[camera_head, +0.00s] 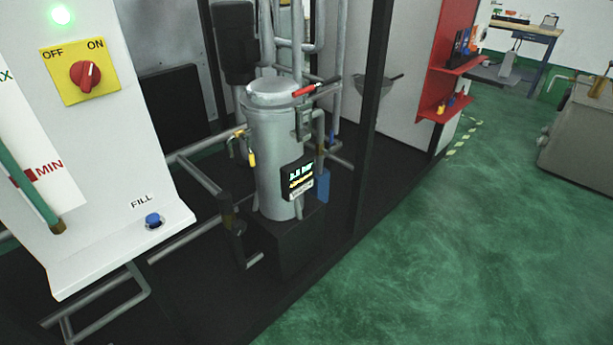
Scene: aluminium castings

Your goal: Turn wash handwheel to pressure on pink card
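I cannot make out a wash handwheel or a pink card for certain in the head view. A grey metal vessel (268,150) stands upright on a black block in the middle. A small black display (298,178) is on its front, with lit characters too small to read surely. A lever with a red grip (318,86) lies across the vessel's top. Small yellow handles (252,159) are on the pipework at its left. My gripper is out of view.
At left, a white panel carries a red rotary switch (86,75), a lit green lamp (61,14) and a blue FILL button (153,220). A black post (372,110) rises right of the vessel. A red shelf (446,92) stands behind. The green floor (450,250) at right is clear.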

